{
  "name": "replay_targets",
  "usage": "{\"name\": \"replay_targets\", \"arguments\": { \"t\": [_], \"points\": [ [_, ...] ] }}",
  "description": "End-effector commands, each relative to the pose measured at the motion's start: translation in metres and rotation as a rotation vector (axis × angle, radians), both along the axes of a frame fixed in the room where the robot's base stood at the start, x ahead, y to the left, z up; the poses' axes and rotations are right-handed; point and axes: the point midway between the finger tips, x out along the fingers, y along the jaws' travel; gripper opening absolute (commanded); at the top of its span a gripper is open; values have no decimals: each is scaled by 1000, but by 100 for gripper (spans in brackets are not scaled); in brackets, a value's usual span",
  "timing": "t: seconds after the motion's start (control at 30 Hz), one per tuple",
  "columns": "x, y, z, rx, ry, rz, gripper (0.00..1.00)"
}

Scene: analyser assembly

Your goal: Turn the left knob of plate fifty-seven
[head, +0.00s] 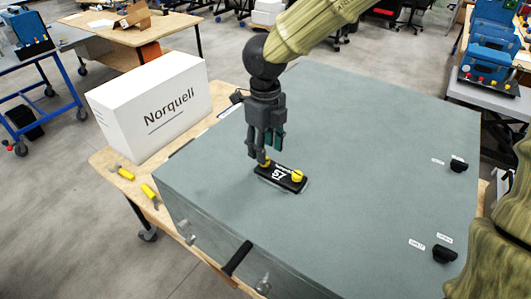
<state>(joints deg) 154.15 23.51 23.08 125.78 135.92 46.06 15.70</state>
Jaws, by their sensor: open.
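Plate fifty-seven (280,174) is a small black plate marked 57 on the grey top of a large cabinet. It bears two yellow knobs. The right knob (297,176) is in clear view. The left knob (265,163) is mostly hidden behind my gripper's fingers. My gripper (265,152) points down over the left end of the plate, with its fingertips at the left knob. It is open. I cannot tell whether the fingers touch the knob.
The grey cabinet top (350,120) is mostly clear. Two black knobs, the upper (458,165) and the lower (444,254), stand at its right side. A white Norquell box (152,105) stands to the left. A black handle (236,258) is on the front edge. Yellow-handled tools (149,192) lie on the wooden table.

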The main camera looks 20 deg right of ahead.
Motion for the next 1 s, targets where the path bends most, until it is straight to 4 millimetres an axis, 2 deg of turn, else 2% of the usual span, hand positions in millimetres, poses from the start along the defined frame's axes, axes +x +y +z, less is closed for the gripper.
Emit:
{"name": "replay_targets", "arguments": {
  "t": [0.1, 0.3, 0.5, 0.67, 1.0],
  "points": [
    [1, 0, 24, 3, -4, -1, 44],
    [1, 0, 58, 3, -3, -1, 44],
    [1, -1, 79, 1, -2, -1, 44],
    [0, -1, 86, 1, -1, 0, 44],
    [0, -1, 86, 0, 0, 0, 44]
  ]
}}
